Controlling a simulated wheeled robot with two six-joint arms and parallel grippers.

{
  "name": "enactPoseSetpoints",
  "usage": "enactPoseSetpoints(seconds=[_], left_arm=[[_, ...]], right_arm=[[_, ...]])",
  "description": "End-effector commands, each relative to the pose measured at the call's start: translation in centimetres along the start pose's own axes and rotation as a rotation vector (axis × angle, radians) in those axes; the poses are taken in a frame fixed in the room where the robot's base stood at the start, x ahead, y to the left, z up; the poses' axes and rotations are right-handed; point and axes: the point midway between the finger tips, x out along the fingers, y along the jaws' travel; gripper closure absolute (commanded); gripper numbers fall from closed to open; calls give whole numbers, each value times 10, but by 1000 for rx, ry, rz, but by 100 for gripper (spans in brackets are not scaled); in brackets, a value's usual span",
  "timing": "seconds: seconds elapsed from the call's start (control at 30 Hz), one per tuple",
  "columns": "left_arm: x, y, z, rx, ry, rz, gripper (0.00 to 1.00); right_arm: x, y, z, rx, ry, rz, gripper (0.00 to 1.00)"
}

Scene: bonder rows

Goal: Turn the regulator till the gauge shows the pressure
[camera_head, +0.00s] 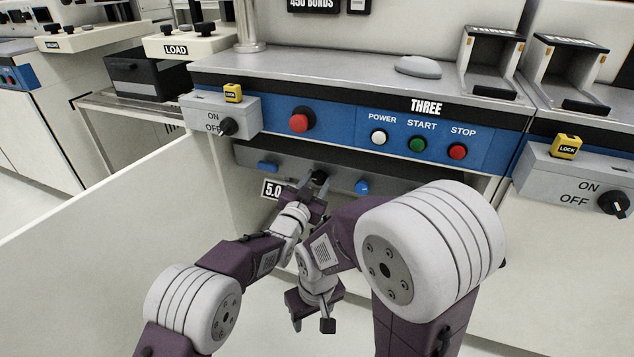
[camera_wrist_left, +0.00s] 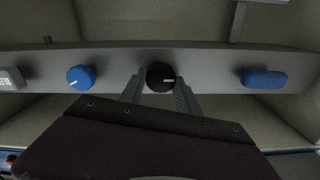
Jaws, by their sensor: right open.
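A round black knob (camera_head: 319,177) sits on the grey strip under station THREE's blue panel. In the left wrist view the black knob (camera_wrist_left: 160,77) has a white mark pointing right. My left gripper (camera_head: 312,186) is at this knob, with its fingers (camera_wrist_left: 160,84) close in on both its sides. A white card reading "5.0" (camera_head: 271,189) hangs below the strip, partly hidden by my arm. I see no gauge dial in either view. My right gripper (camera_head: 312,325) is open and empty, lower down and pointing downward.
A blue round knob (camera_head: 362,187) and a blue oval part (camera_head: 267,166) flank the black knob. Above are a red button (camera_head: 299,122), the POWER, START and STOP buttons, and an ON/OFF switch (camera_head: 228,126). A pale panel (camera_head: 110,235) stands at left.

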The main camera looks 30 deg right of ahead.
Motion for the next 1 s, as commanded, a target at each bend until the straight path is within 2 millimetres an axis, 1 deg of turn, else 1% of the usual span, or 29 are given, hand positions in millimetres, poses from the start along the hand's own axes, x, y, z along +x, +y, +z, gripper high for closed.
enactPoseSetpoints(seconds=[0.03, 0.1, 0.27, 0.47, 1.0], left_arm=[[0, 0, 0, 0, 0, 0, 84], [0, 0, 0, 0, 0, 0, 100], [0, 0, 0, -8, 0, 0, 100], [0, 0, -2, -79, 0, 1, 100], [0, -2, -1, -464, -1, 1, 100]], right_arm=[[0, 0, 0, 0, 0, 0, 45], [0, 0, 0, 0, 0, 0, 45], [-1, 0, 0, 0, 0, 0, 45], [-8, 0, -1, 0, 0, 0, 45], [-34, -1, -4, 0, 0, 0, 45]])
